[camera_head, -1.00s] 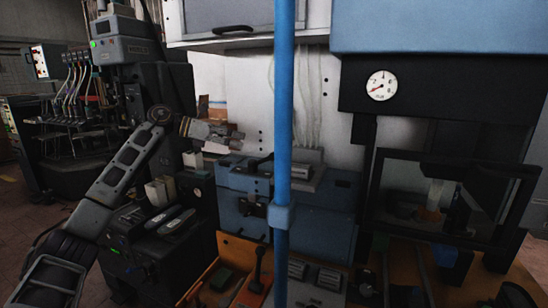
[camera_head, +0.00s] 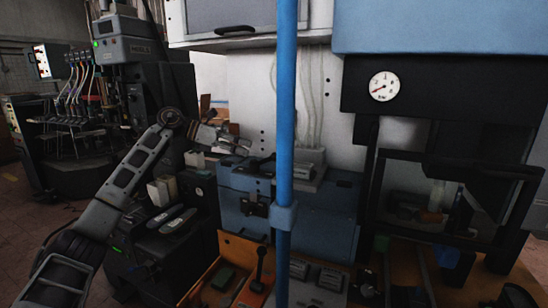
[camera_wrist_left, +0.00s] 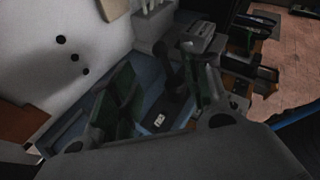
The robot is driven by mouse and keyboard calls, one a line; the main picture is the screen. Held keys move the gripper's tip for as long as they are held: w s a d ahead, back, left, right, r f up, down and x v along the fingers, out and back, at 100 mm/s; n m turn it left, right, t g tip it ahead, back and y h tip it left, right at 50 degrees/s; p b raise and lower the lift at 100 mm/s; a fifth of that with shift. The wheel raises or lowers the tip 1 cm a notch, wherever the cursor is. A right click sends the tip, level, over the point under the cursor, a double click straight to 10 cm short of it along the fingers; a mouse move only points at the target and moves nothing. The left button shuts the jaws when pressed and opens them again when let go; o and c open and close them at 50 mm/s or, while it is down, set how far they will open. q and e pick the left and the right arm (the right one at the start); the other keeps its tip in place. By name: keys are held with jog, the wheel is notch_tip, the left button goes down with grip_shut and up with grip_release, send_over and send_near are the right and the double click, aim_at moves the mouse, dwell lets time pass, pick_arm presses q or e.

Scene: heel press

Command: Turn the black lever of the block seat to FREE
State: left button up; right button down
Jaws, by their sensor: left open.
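The black lever (camera_wrist_left: 172,72) shows in the left wrist view as a dark bar over a blue surface with a small white label (camera_wrist_left: 159,120). I cannot read the label or the lever's setting. In the head view a dark lever (camera_head: 262,163) lies on top of the blue block seat (camera_head: 243,182). My left gripper (camera_head: 240,147) is open, just above and left of that top. In the left wrist view its two dark green fingers (camera_wrist_left: 160,92) stand apart with the lever seen between them; contact is not visible. My right gripper is not in view.
A blue pole (camera_head: 285,120) stands upright in front of the bench. An orange tray (camera_head: 240,250) with another black-knobbed lever (camera_head: 260,262) lies below. A press with a gauge (camera_head: 384,87) stands at right. A white wall panel (camera_head: 245,90) is behind.

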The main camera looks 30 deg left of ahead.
aim_at(274, 155)
pick_arm(q)
jog(key=p+x, duration=0.1)
jog(key=x, duration=0.8)
jog(key=shift+w+d+p, duration=0.25)
jog(key=shift+d+p, duration=0.05)
jog(key=shift+x, duration=1.05)
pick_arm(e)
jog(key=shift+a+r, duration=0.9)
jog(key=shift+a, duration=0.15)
pick_arm(q)
jog(key=shift+a+f, duration=0.1)
jog(key=shift+c, duration=0.5)
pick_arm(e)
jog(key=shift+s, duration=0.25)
pick_arm(q)
jog(key=c, duration=0.5)
grip_shut()
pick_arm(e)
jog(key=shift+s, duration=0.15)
